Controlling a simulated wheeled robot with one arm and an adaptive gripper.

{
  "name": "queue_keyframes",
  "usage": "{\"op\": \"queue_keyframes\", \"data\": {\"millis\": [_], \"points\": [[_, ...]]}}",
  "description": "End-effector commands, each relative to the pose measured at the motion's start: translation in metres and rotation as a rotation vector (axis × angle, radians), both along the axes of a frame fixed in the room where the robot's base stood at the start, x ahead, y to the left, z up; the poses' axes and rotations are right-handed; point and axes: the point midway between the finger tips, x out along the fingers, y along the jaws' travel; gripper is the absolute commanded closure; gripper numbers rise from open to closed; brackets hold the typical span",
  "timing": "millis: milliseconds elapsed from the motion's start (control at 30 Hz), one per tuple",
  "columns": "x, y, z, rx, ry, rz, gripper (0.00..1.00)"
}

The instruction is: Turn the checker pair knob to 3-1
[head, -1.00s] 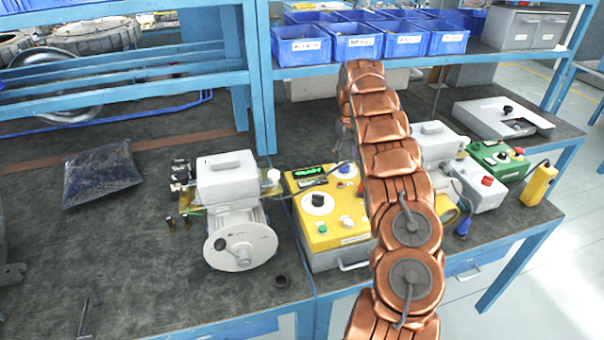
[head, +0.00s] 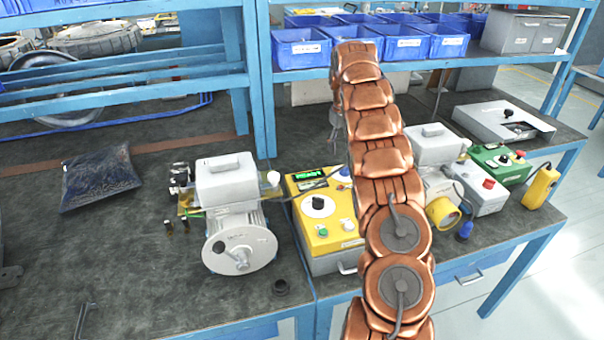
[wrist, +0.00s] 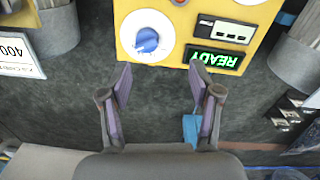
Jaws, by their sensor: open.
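The yellow checker (head: 336,238) stands on the bench, partly behind my arm in the head view. It also fills the top of the wrist view (wrist: 180,52), upside down. There a blue knob (wrist: 147,40) sits on a round white dial with small marks, too small to read. Beside it a green display (wrist: 215,60) reads READY. In the head view a black knob on a white dial (head: 319,203) is also on the panel. I cannot tell from labels which is the pair knob. My gripper (wrist: 162,82) is open and empty, apart from the blue knob.
A white motor unit (head: 230,205) stands left of the checker. Grey and green boxes (head: 500,165) and a yellow coil-like ring (head: 442,211) lie right of my arm. A shelf with blue bins (head: 300,48) is behind. The bench's left front is mostly clear.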

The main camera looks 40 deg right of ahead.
Motion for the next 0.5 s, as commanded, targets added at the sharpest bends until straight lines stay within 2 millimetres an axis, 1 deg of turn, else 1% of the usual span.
{"op": "queue_keyframes", "data": {"millis": [267, 500], "points": [[-0.002, 0.025, 0.013, -0.016, 0.018, -0.01, 0.37], [-0.008, 0.047, 0.023, -0.027, 0.036, -0.022, 0.37]]}}
